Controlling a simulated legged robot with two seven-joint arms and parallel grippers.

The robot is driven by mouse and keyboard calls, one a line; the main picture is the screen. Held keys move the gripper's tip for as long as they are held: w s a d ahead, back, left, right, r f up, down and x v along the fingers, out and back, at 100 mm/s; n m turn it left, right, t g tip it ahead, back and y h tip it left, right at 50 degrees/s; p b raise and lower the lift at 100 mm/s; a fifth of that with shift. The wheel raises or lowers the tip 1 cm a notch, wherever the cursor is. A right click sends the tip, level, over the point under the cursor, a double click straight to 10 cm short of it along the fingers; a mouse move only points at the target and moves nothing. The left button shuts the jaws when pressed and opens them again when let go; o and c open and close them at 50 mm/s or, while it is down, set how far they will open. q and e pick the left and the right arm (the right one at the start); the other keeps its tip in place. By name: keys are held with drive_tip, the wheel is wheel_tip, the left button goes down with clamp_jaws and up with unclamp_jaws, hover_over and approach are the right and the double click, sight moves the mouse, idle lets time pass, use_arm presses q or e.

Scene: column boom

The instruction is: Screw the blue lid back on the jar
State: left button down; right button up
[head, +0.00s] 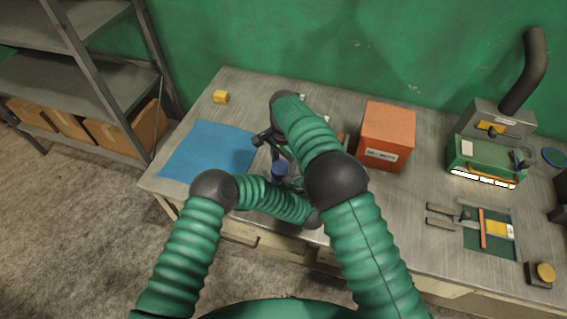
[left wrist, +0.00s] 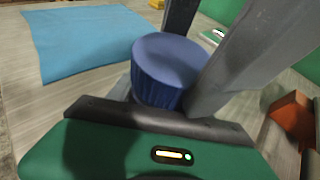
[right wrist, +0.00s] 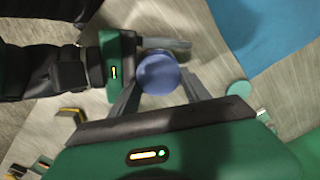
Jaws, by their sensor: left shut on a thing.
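The blue lid (head: 279,168) sits upright at the top of the jar, between my two arms. It shows large in the left wrist view (left wrist: 165,70) and from above in the right wrist view (right wrist: 158,73). The jar body is mostly hidden beneath it, so I cannot tell how the lid sits on the thread. My left gripper (right wrist: 150,50) is shut on the jar from the side, below the lid. My right gripper (right wrist: 160,85) comes down from above with its fingers apart, one on each side of the lid. I see no clear grip on it.
A blue mat (head: 207,151) lies left of the jar, with a yellow block (head: 221,97) behind it. An orange box (head: 386,135) stands to the right. A green case (head: 487,158) and a flat fixture (head: 490,230) occupy the bench's right. A shelf (head: 85,70) stands left.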

use_arm(q)
drive_tip(key=shift+w+r, duration=0.2)
drive_tip(key=shift+r, duration=0.2)
use_arm(e)
drive_tip(key=shift+o, duration=0.5)
drive_tip(key=shift+s+d+f, duration=0.15)
drive_tip(key=shift+s+f, duration=0.05)
drive_tip(key=shift+f, duration=0.3)
drive_tip(key=shift+s+d+f, duration=0.15)
drive_tip(key=shift+s+f, duration=0.05)
drive_tip(key=shift+f, duration=0.25)
use_arm(q)
drive_tip(key=shift+w+a+f, duration=0.1)
drive_tip(key=shift+w+f, duration=0.1)
drive_tip(key=shift+f, duration=0.05)
use_arm(e)
drive_tip(key=r, duration=0.3)
drive_tip(key=shift+w+r+g, duration=0.2)
drive_tip(key=shift+r+g, duration=0.1)
drive_tip(key=shift+r, duration=0.05)
use_arm(q)
drive_tip(key=shift+s, duration=0.2)
use_arm(e)
drive_tip(key=shift+o, duration=0.4)
drive_tip(key=shift+s+r, duration=0.1)
drive_tip(key=shift+r, duration=0.25)
